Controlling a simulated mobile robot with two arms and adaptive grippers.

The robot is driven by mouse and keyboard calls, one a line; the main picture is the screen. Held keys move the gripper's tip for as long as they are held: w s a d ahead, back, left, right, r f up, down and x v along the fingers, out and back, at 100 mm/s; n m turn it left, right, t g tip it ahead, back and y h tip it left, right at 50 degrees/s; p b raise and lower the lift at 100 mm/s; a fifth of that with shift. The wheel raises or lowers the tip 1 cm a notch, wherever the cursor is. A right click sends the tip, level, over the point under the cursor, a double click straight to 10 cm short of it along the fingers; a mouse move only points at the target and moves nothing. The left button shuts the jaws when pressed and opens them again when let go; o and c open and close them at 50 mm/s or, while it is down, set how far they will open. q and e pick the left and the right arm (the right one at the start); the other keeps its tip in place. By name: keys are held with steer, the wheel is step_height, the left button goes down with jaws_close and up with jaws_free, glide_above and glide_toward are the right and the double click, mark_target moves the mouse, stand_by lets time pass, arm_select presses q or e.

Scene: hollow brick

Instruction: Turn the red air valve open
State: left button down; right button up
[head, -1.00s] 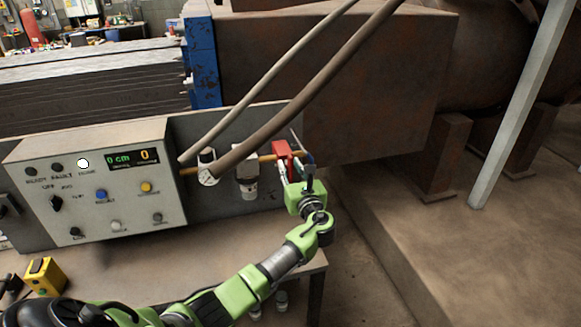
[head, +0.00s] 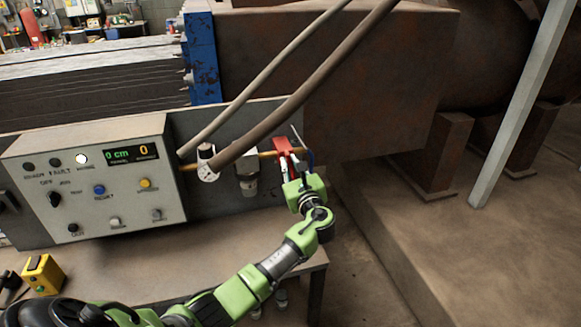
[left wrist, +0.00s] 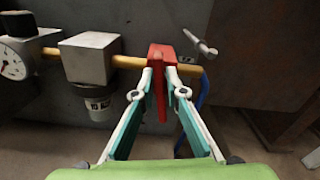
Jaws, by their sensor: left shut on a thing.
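The red air valve (head: 284,145) sits on the brass pipe at the right end of the panel. In the left wrist view the valve's red handle (left wrist: 158,85) points down toward me, and its upper end is at the pipe. My left gripper (head: 289,165) reaches it from the front. In the left wrist view the fingertips of my left gripper (left wrist: 159,78) are on either side of the handle and shut on it. My right gripper is not in view.
A pressure gauge (left wrist: 14,62) and a filter unit (left wrist: 92,62) sit left of the valve on the same pipe. A blue hose (left wrist: 203,95) hangs just right of the valve. A grey control box (head: 95,180) stands further left. Thick hoses cross above.

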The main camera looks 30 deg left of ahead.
arm_select(q)
steer(key=n+b, duration=0.1)
steer(key=n, duration=0.1)
steer(key=n+b, duration=0.1)
steer(key=shift+s+f+n+b, duration=0.1)
steer(key=shift+f+n+b, duration=0.2)
steer(key=shift+f+n, duration=0.1)
steer(key=n+b, duration=0.3)
steer(key=n, duration=0.1)
steer(key=shift+s+a+f+b, duration=0.1)
steer(key=shift+a+f+b, duration=0.05)
steer(key=shift+b, duration=0.25)
steer(key=shift+s+f+n+b, duration=0.1)
steer(key=shift+n+b, duration=3.15)
steer(key=shift+n, duration=0.65)
steer(key=c, duration=2.2)
jaws_free()
steer(key=shift+o, duration=0.2)
